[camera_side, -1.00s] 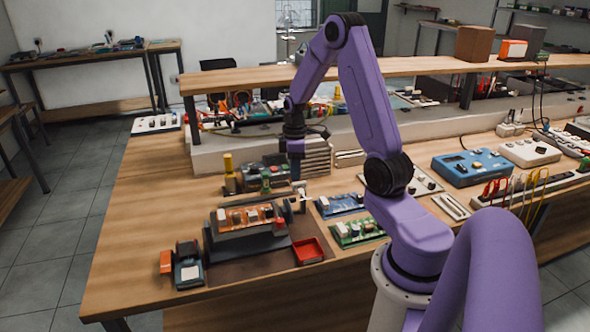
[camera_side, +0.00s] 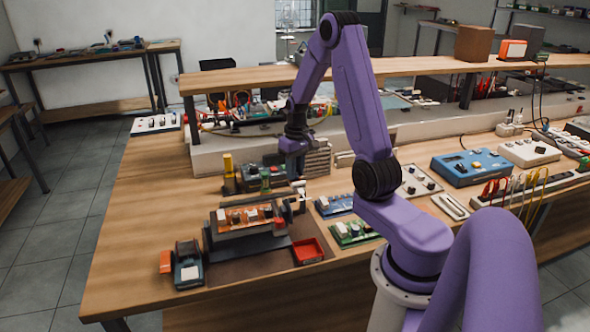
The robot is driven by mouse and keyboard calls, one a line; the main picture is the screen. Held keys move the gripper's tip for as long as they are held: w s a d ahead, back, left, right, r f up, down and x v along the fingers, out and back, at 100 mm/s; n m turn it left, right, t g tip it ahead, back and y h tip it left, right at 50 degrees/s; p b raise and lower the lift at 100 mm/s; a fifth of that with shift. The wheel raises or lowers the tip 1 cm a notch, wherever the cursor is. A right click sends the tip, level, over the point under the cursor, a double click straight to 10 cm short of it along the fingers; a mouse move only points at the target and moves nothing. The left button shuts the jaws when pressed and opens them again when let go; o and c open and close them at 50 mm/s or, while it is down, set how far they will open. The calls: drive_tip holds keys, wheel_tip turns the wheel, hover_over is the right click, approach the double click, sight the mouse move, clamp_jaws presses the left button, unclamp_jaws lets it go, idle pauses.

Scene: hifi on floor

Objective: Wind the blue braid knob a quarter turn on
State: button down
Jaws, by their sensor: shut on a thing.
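My gripper (camera_side: 297,170) points down over the bench, behind the right end of the board holder. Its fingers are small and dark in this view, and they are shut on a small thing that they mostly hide. The blue braid knob cannot be made out clearly; the spot at the fingertips is too small and covered to show its colour or its angle. The board holder (camera_side: 250,243) carries an orange circuit board (camera_side: 237,217) with several parts on it, just left of and in front of my gripper.
A red tray (camera_side: 308,251) lies in front. Green and yellow bottles (camera_side: 228,170) and a dark box stand left of my gripper. Blue (camera_side: 335,205) and green boards (camera_side: 352,233) lie to the right. A raised shelf (camera_side: 400,66) runs behind.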

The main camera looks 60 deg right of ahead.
sight(297, 173)
drive_tip(key=shift+m, duration=1.1)
drive_tip(key=c, duration=1.2)
unclamp_jaws()
drive_tip(key=r, duration=1.7)
drive_tip(key=shift+s+d+r, duration=0.2)
drive_tip(key=shift+d+r, duration=0.05)
drive_tip(key=shift+d, duration=0.05)
drive_tip(key=shift+a, duration=0.1)
